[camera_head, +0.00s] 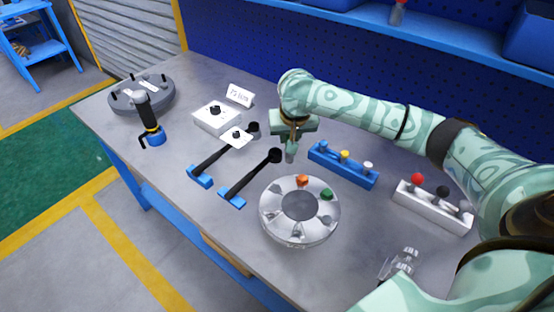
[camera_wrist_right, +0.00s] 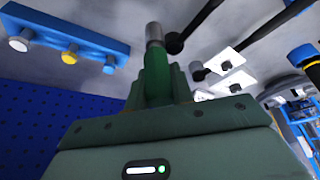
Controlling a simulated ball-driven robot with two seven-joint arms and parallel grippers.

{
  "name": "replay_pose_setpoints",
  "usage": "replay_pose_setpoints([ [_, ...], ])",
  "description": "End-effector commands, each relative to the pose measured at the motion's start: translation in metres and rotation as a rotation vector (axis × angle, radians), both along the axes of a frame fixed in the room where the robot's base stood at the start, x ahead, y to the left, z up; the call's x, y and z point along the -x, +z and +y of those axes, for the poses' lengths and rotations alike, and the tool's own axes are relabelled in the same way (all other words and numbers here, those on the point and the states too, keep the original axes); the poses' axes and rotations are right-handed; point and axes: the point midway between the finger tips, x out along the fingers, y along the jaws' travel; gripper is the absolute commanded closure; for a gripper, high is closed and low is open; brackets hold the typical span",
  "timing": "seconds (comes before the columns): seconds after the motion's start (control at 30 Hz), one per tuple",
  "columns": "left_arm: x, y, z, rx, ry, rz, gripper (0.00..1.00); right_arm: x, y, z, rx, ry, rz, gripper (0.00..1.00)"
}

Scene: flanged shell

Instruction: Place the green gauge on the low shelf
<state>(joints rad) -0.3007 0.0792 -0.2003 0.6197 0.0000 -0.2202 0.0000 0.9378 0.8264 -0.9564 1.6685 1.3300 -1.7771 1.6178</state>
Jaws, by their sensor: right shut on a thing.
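My right gripper (camera_head: 291,140) hangs above the workbench, left of the blue block with knobs. In the right wrist view it is shut on a green gauge (camera_wrist_right: 156,76) with a grey cylindrical tip that points away from the jaws. The tip also shows below the jaws in the head view, clear of the bench top as far as I can tell. A blue shelf (camera_head: 455,38) runs along the wall at the upper right. I cannot tell whether it is the low shelf. My left gripper is not in view.
A silver flanged ring (camera_head: 273,222) with orange and green plugs sits below the gripper. Near it are a blue block (camera_head: 342,165) with knobs, a white block (camera_head: 433,207) with knobs, and two black-handled tools (camera_head: 250,180). A dark round flange (camera_head: 142,95) stands far left.

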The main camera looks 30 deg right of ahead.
Motion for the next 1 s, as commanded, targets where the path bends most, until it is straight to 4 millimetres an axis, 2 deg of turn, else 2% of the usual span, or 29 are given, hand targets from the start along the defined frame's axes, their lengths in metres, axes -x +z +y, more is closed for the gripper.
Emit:
replay_pose_setpoints([
  [0.03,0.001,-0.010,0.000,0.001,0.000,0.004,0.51,0.000,-0.017,0.000,0.001,0.001,0.006,1.00],
  [0.1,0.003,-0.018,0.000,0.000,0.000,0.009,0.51,0.000,-0.031,0.001,0.001,0.001,0.006,1.00],
  [0.27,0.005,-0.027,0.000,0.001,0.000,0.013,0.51,0.000,-0.048,0.001,0.001,0.001,0.002,1.00],
  [0.47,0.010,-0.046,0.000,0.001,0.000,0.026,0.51,0.001,-0.085,0.001,0.001,0.003,0.005,1.00],
  [0.87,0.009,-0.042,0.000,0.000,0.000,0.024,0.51,0.001,-0.086,0.001,0.000,0.003,0.000,1.00],
  [0.9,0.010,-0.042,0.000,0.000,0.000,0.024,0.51,0.001,-0.087,0.001,0.000,0.003,0.000,0.68],
  [0.97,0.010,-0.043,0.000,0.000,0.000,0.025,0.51,0.001,-0.087,0.001,0.001,0.004,0.001,0.55],
  [1.0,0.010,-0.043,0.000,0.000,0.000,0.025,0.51,0.001,-0.087,0.001,0.001,0.004,0.001,0.55],
])
